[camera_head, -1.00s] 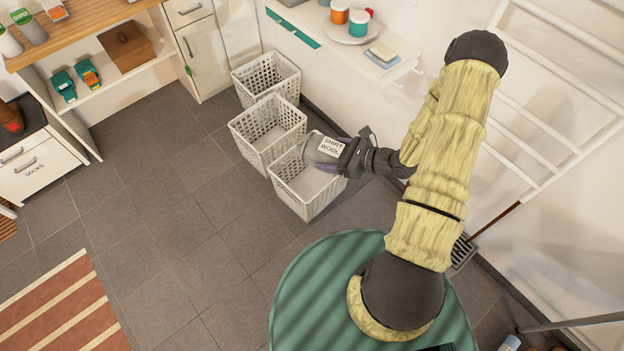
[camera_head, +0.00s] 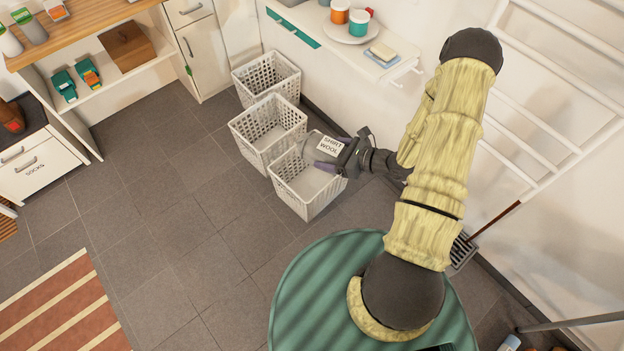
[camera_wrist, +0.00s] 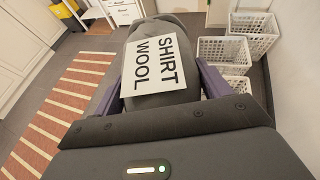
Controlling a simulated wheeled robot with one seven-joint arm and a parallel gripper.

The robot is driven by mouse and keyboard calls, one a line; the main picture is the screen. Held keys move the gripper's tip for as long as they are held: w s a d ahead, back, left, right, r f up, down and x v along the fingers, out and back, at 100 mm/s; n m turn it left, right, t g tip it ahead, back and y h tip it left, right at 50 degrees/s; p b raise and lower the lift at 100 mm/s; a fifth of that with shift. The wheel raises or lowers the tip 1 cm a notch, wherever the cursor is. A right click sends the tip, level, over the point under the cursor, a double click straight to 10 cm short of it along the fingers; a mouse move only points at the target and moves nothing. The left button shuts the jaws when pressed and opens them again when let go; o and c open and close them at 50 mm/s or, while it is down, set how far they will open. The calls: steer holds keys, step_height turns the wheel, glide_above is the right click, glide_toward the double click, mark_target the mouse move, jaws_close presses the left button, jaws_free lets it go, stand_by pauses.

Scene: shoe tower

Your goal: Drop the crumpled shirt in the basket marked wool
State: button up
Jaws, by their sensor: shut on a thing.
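The crumpled shirt (camera_head: 310,148) is a grey bundle with a white tag reading "SHIRT WOOL". My gripper (camera_head: 331,152) is shut on it and holds it up, over the back part of the nearest white basket (camera_head: 305,199) in the head view. In the wrist view the shirt (camera_wrist: 152,31) sits between my two purple fingers, tag facing the camera. Two more white lattice baskets, a middle one (camera_head: 262,141) and a far one (camera_head: 264,80), stand in a row behind. No basket marking is readable, so I cannot tell which is wool.
A wall shelf (camera_head: 380,66) with cups on a plate is behind the baskets. A white drying rack (camera_head: 545,100) stands at the right. Cabinets and a striped rug (camera_head: 65,310) are at the left. The tiled floor (camera_head: 170,210) left of the baskets is clear.

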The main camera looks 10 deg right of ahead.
steer(key=shift+w+a+r+m+t+h, duration=0.15)
steer(key=shift+a+m+t+h, duration=0.15)
steer(key=shift+m+t+h, duration=0.7)
steer(key=shift+m+h, duration=0.2)
steer(key=shift+m, duration=0.2)
steer(key=shift+d+f+m+t+h, duration=0.2)
steer(key=shift+d+m+t+h, duration=0.25)
steer(key=shift+m+h, duration=0.25)
steer(key=shift+d+m+t+h, duration=0.2)
steer(key=shift+m+t+h, duration=0.1)
steer(key=shift+t, duration=0.05)
steer(key=shift+s, duration=0.25)
steer(key=shift+w+a, duration=0.2)
steer(key=shift+a, duration=0.05)
